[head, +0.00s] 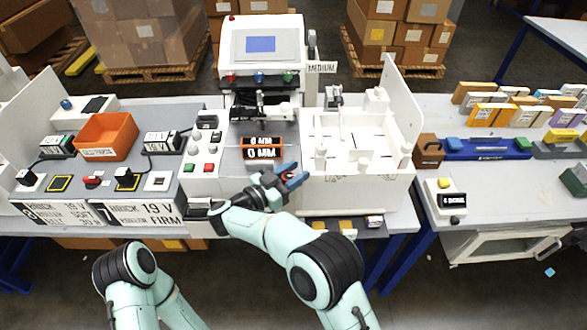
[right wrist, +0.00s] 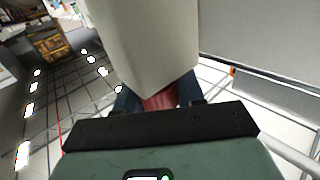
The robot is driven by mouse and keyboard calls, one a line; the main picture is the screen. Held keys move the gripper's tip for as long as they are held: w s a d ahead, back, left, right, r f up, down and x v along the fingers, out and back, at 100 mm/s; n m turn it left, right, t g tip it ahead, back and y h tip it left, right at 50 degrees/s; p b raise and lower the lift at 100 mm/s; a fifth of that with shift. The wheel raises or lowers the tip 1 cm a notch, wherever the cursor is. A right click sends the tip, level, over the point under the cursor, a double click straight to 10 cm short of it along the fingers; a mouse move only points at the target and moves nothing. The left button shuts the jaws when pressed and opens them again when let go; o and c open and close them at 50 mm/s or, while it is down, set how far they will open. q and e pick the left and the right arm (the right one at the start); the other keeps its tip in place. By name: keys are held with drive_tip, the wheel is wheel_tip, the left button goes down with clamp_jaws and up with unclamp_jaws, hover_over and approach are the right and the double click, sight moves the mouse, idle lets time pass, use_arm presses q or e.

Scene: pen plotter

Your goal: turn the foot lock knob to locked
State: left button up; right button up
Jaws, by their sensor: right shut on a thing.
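My right gripper (head: 293,174) is at the front edge of the plotter, just right of its middle. Its blue fingers are shut around a small red knob (head: 287,176), which I take to be the foot lock knob. In the right wrist view the red knob (right wrist: 160,101) sits between the dark blue fingers, below a pale block (right wrist: 145,45) that hides its far part. I cannot read any lock marking or the knob's angle. The white plotter (head: 262,45) stands behind, with a small display. My left gripper is out of view.
An orange bin (head: 106,136) and labelled switch boxes stand on the left bench. A white open-topped tray (head: 358,190) adjoins the gripper on the right. A small box with a yellow button (head: 445,198) stands on the right bench. The floor in front shows free room.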

drive_tip(key=shift+r, duration=0.1)
idle(0.4)
drive_tip(key=o, duration=0.9)
drive_tip(key=shift+o, duration=0.2)
drive_tip(key=shift+d, duration=0.1)
